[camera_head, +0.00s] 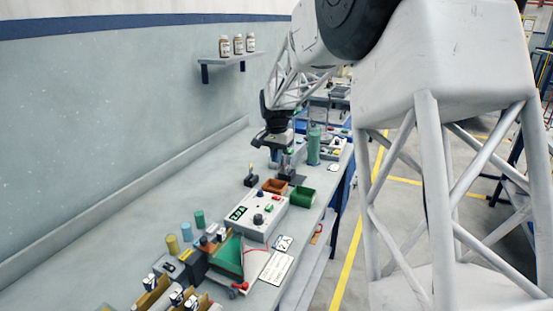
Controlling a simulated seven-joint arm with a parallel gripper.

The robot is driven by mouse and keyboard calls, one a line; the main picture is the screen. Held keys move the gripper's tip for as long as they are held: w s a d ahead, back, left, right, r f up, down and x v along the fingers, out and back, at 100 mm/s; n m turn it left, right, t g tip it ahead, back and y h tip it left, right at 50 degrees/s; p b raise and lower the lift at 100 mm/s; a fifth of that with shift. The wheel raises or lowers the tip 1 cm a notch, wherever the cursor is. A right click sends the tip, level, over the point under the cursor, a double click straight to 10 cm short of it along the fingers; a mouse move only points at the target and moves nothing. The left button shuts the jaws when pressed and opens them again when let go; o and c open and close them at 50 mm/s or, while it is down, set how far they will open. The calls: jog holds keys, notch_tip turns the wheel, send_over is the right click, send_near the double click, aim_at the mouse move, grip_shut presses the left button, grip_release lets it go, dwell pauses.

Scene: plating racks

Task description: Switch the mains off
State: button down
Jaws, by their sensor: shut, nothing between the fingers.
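A white control box (259,217) stands on the long bench, with a lit green display (239,213), a dark knob and small coloured buttons on its top. I cannot tell which control on it, if any, is the mains switch. A small black block with a light upright part (251,178) stands behind the box, to its left. My gripper (274,154) is farther back, above the bench and beyond the box, apart from it. It is shut and looks empty, though its fingertips are small and partly dark in this view.
An orange bin (274,186) and a green bin (301,196) stand behind the box. A green cylinder (314,147) stands right of my gripper. A green sloped panel (227,255) and several coloured cylinders are in front. The bench's left side is clear.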

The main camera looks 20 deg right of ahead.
aim_at(279, 198)
jog(key=shift+s, duration=0.1)
jog(key=shift+s+d+r, duration=0.1)
jog(key=shift+s+d, duration=0.1)
jog(key=shift+s, duration=0.1)
jog(key=shift+f, duration=0.2)
dwell(0.4)
jog(key=shift+s+f, duration=0.1)
jog(key=shift+f, duration=6.7)
